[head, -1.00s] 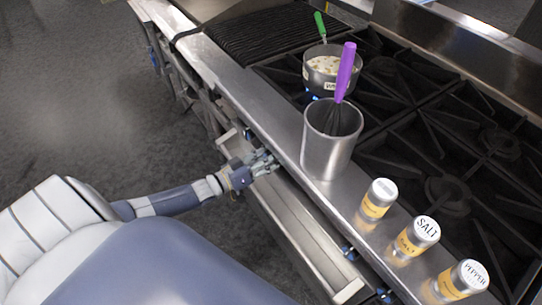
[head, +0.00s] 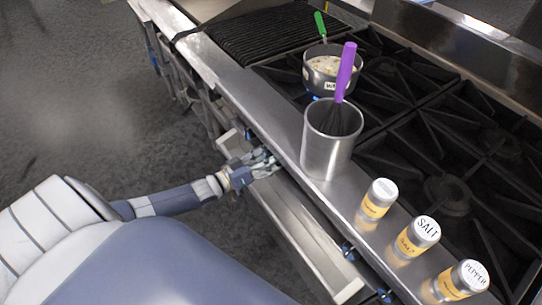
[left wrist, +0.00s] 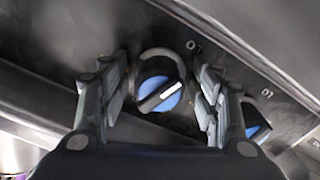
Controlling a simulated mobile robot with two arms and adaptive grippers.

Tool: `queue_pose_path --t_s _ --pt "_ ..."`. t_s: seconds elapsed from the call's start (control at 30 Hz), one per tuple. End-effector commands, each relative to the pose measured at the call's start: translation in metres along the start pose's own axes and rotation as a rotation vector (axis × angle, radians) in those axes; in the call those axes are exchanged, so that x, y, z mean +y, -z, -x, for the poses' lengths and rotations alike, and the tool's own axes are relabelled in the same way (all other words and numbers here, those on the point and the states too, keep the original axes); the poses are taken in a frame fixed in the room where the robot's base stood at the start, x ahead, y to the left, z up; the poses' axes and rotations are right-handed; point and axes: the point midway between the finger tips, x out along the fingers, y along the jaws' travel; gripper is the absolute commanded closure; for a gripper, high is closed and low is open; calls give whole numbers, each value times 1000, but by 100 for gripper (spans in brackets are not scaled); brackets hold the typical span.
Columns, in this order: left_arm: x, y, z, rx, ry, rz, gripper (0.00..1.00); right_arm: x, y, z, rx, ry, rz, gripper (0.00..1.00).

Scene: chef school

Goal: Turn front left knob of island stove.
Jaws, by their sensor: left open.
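The stove knob (left wrist: 160,92) in the left wrist view is blue with a white pointer line, which lies on a diagonal. It sits on the metal front panel between the two fingers of my left gripper (left wrist: 162,88). The fingers are open, one on each side of the knob, and I cannot tell whether they touch it. In the head view my left gripper (head: 264,163) is at the front of the island stove (head: 232,82), and the knob is hidden there. My right gripper is not in view.
A second blue knob (left wrist: 256,131) is right of the gripper. On the stove stand a pot (head: 331,70) with food, a metal canister (head: 327,150) with a purple-handled whisk (head: 346,70), and shakers, one marked salt (head: 417,238). Floor is clear at left.

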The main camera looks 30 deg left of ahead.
Motion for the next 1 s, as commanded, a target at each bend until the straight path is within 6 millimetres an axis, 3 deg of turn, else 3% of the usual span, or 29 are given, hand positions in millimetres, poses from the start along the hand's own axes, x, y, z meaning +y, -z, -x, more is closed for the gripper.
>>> queue_pose_path --t_s 0.23,0.7,1.0 --pt "0 0 11 -1 1 0 42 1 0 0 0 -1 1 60" --pt "0 -1 98 -3 1 0 42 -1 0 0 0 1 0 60" --pt "0 0 120 0 0 -1 42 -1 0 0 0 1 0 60"
